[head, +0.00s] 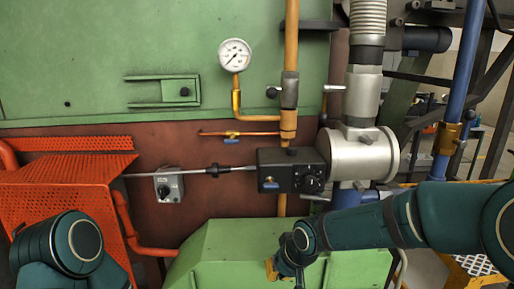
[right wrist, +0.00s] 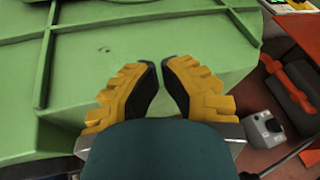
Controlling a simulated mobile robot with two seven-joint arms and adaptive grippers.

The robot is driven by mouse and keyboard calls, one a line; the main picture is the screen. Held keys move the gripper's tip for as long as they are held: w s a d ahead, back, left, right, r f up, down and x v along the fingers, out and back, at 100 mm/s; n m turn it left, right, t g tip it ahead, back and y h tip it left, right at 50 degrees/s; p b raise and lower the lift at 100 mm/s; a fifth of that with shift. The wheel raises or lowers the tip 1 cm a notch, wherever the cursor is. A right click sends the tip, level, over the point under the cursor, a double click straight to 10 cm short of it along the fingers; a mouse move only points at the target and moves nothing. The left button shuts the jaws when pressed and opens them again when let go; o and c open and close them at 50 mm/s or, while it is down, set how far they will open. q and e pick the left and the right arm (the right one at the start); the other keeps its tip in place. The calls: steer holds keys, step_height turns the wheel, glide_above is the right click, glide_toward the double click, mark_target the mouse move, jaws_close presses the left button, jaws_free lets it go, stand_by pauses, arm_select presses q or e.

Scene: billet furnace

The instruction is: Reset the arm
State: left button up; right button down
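My right gripper (right wrist: 160,64) shows in the right wrist view as two yellow fingers with black pads. The fingertips lean toward each other with a small gap between them, and nothing is held. In the head view my right gripper (head: 272,268) is small and partly hidden by its own arm, low in front of the green housing (head: 225,245). My left arm shows only as a dark teal joint at the lower left of the head view; its gripper is out of view.
A red perforated guard (head: 65,185) stands at the left. A black control box (head: 290,172) with a knob, a grey switch box (head: 169,184), a gauge (head: 235,55) and a silver pipe (head: 363,95) line the wall. The right wrist view shows green ribbed metal (right wrist: 200,30) beneath the fingers.

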steer(key=s+d+f+m+g, duration=0.1)
steer(key=s+d+f+m, duration=0.1)
steer(key=s+f, duration=0.7)
steer(key=s+d+f+m+b, duration=0.1)
steer(key=s+d+f+m, duration=0.1)
steer(key=s+f, duration=0.7)
step_height(320, 180, down, 9)
steer(key=shift+s+d+r+m+g, duration=0.1)
steer(key=shift+s+d+m+g, duration=0.2)
steer(key=shift+d+g, duration=0.15)
